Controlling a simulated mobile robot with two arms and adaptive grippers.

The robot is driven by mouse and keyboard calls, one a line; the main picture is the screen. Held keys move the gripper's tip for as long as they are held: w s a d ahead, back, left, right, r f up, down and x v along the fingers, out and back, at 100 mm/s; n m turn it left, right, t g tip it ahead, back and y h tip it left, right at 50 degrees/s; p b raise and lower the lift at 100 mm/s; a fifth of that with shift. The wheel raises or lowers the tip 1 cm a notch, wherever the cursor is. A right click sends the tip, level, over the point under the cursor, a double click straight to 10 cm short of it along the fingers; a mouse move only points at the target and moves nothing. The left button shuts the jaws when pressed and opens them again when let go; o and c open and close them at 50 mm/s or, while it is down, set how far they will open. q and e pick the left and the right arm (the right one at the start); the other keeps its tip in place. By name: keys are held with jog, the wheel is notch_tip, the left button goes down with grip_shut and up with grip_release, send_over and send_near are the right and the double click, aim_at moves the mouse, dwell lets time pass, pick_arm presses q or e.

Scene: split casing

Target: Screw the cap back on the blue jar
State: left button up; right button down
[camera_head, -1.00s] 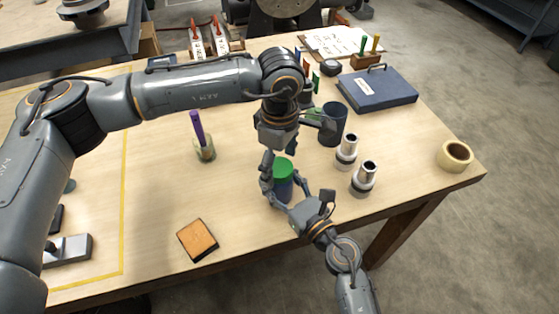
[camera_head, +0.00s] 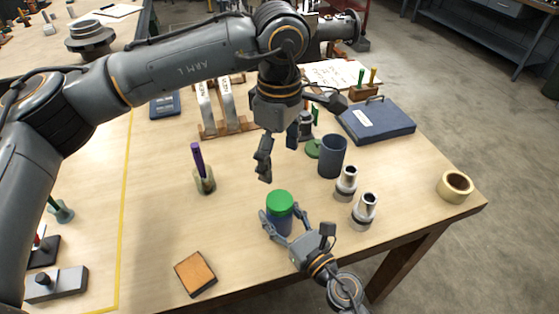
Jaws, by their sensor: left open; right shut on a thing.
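The blue jar (camera_head: 277,224) stands upright on the table with the green cap (camera_head: 280,202) on its top. The cap looks level; whether it is fully tight I cannot tell. My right gripper (camera_head: 284,222) is shut around the jar's body from the front right, its fingers on both sides below the cap. My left gripper (camera_head: 281,154) is open and empty, pointing down above and behind the cap, clear of it.
A dark blue cup (camera_head: 332,157) and two metal cylinders (camera_head: 346,184) stand right of the jar, with a green disc (camera_head: 313,149) beside the cup. A holder with a purple marker (camera_head: 198,160) stands left. An orange-topped block (camera_head: 195,273) lies front left. Tape (camera_head: 455,187) lies far right.

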jog(key=shift+c, duration=2)
grip_release()
jog(key=v, duration=1)
jog(key=shift+s+d, duration=0.25)
jog(key=shift+s, duration=0.05)
jog(key=shift+s+d, duration=0.35)
jog(key=shift+s, duration=0.15)
jog(key=shift+s, duration=0.1)
